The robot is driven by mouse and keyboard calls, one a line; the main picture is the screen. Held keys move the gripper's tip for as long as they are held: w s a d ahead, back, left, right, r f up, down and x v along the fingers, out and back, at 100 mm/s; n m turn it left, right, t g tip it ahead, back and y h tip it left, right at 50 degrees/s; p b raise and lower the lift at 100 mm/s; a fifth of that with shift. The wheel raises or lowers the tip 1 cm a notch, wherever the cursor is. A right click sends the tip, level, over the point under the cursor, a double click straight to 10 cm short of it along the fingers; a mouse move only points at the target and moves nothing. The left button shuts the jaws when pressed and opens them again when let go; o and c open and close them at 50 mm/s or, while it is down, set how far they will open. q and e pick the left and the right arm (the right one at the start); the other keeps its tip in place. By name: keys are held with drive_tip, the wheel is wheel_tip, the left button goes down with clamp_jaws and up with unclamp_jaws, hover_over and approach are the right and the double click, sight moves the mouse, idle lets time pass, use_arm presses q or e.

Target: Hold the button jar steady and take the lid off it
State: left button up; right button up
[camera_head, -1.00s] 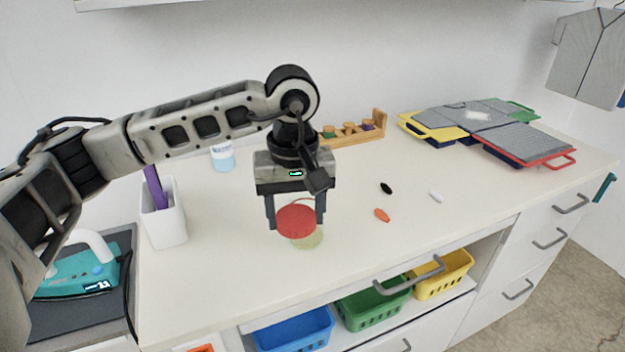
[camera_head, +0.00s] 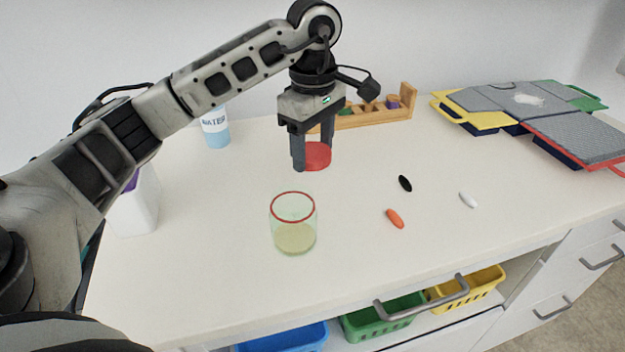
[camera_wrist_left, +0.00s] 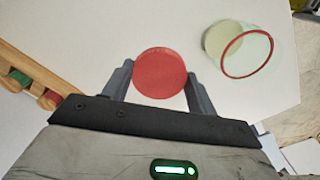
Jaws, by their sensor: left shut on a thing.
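The button jar (camera_head: 295,226) stands upright on the white counter in the head view. It is clear glass with a red rim, open at the top, with pale yellowish contents at the bottom. It also shows in the left wrist view (camera_wrist_left: 240,52), at the upper right. My left gripper (camera_head: 313,160) is shut on the round red lid (camera_head: 317,156). It holds the lid behind the jar and a little to its right, apart from it. In the left wrist view the lid (camera_wrist_left: 160,76) sits between the two fingers. My right gripper is in neither view.
A white holder (camera_head: 137,205) is at left.

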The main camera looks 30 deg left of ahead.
sight(312, 152)
use_arm(q)
wheel_tip(312, 152, down, 8)
drive_tip(key=shift+f+p, duration=0.1)
drive_tip(key=shift+p, duration=0.25)
drive_tip(key=o, duration=1.1)
drive_tip(key=shift+f, duration=0.1)
wheel_tip(312, 152, up, 12)
drive_tip(key=shift+r, duration=0.2)
drive_tip(key=shift+s+b, duration=0.1)
drive_tip(key=shift+b, duration=0.2)
